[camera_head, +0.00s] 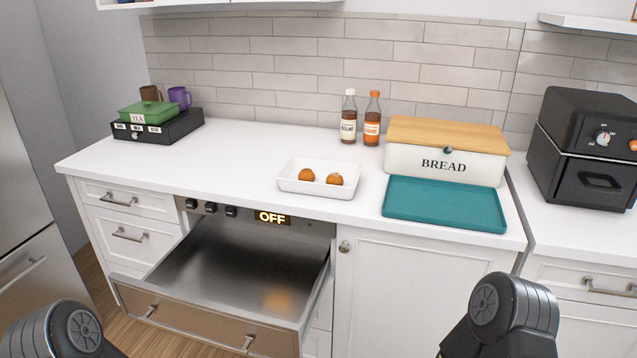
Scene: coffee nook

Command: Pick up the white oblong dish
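The white oblong dish (318,187) sits on the white counter, near its front edge, just left of the teal tray. Two round orange-brown items, one at the left (306,175) and one at the right (335,179), lie inside it. Parts of my two arms show at the bottom left and bottom right, well below and apart from the dish. Neither gripper's fingers can be seen.
A teal tray (444,222) and a bread box (442,165) stand right of the dish. Two bottles (348,118) (372,119) stand behind. An open metal drawer (240,262) juts out below the counter. The counter (225,160) left of the dish is clear. A black oven (583,150) stands far right.

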